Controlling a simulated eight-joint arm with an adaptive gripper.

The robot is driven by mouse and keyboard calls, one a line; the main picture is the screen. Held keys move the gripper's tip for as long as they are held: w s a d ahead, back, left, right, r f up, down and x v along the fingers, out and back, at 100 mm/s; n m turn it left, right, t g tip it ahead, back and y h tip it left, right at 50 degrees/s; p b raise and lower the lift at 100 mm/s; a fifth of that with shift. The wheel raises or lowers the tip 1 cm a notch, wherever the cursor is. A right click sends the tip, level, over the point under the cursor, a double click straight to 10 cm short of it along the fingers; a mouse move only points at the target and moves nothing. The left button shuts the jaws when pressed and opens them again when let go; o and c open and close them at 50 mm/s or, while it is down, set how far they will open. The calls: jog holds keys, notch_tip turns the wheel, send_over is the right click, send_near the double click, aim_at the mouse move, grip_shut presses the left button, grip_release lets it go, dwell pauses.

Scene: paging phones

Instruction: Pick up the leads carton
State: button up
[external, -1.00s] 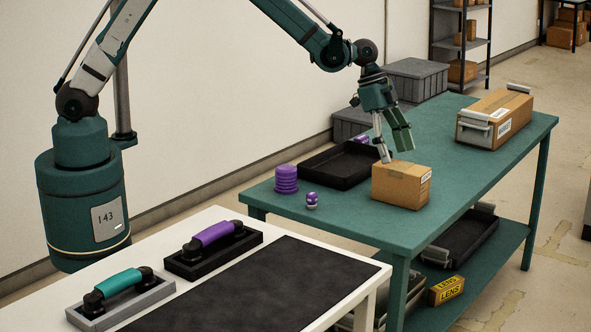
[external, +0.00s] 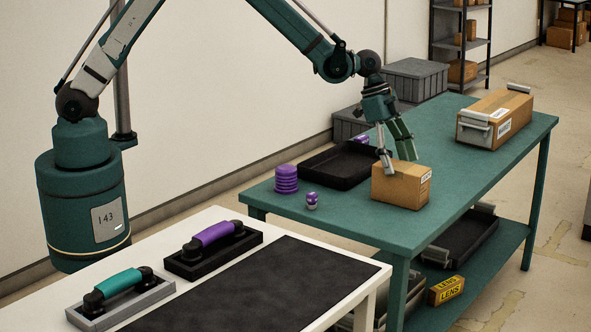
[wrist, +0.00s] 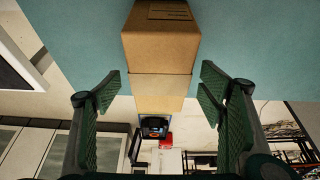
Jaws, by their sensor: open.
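A brown carton (external: 397,188) with a small white label sits on the green table (external: 470,135) near its front edge. The label's print is too small to read, so I cannot confirm that it is the leads carton. My gripper (external: 399,165) is open, pointing down, with its fingertips close by the carton's top and back side. In the wrist view, the brown carton (wrist: 158,53) lies ahead, in line with the gap between the open fingers (wrist: 160,85). I cannot tell whether a finger touches it.
A black tray (external: 345,182), purple discs (external: 286,179) and a small purple-and-white item (external: 312,200) lie left of the carton. A longer carton (external: 494,119) with grey handles stands farther back. A yellow LENS box (external: 446,290) is on the lower shelf.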

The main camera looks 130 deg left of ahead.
aim_at(402, 175)
jog(key=shift+x, duration=2.25)
jog(key=shift+s, duration=0.15)
jog(key=c, duration=1.2)
jog(key=shift+c, duration=0.2)
jog(key=shift+r, duration=5)
